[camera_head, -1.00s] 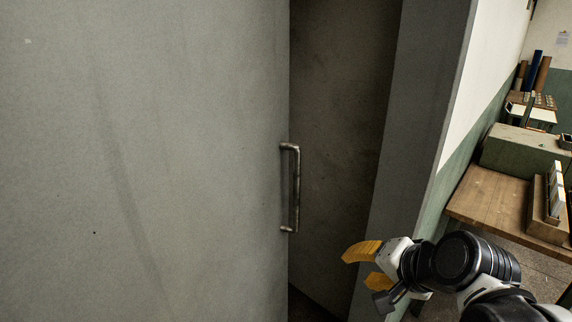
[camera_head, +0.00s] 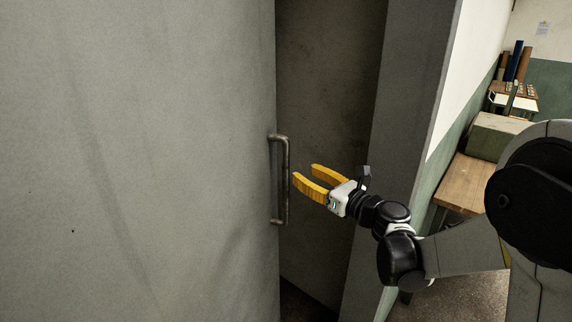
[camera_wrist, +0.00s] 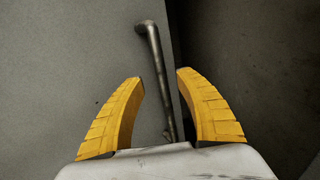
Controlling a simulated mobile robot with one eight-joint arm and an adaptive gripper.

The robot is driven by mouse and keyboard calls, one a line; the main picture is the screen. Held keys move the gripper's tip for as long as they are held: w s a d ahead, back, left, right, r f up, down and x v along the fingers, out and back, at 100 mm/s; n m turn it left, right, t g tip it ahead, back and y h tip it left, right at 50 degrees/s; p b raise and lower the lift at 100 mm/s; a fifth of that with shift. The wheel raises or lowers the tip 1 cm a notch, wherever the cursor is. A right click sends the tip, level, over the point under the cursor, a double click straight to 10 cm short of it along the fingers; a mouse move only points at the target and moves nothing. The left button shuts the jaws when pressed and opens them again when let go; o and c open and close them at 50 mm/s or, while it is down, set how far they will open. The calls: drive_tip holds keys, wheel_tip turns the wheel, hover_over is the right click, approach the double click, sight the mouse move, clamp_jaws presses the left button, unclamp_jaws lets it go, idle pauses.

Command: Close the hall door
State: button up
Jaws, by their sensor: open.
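The hall door (camera_head: 140,160) is a large grey panel on the left in the head view. A dark gap lies between its right edge and the grey frame (camera_head: 412,110). A metal bar handle (camera_head: 286,180) stands upright near the door's right edge. My gripper (camera_head: 304,176) is open, its yellow fingers pointing left at the handle from just to its right. In the wrist view the handle (camera_wrist: 157,75) runs between and beyond the two open fingers (camera_wrist: 160,82), with the door (camera_wrist: 70,60) behind it. I cannot tell whether any finger touches the handle.
A wooden table (camera_head: 464,184) with a green box (camera_head: 494,136) stands at the right. Farther back is a small table with rolls (camera_head: 515,62) behind it. The doorway gap behind the handle is dark and looks empty.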

sight(288, 164)
drive_tip(key=b+x, duration=0.2)
drive_tip(key=x, duration=0.7)
drive_tip(key=shift+s, duration=0.1)
drive_tip(key=shift+d, duration=0.1)
clamp_jaws()
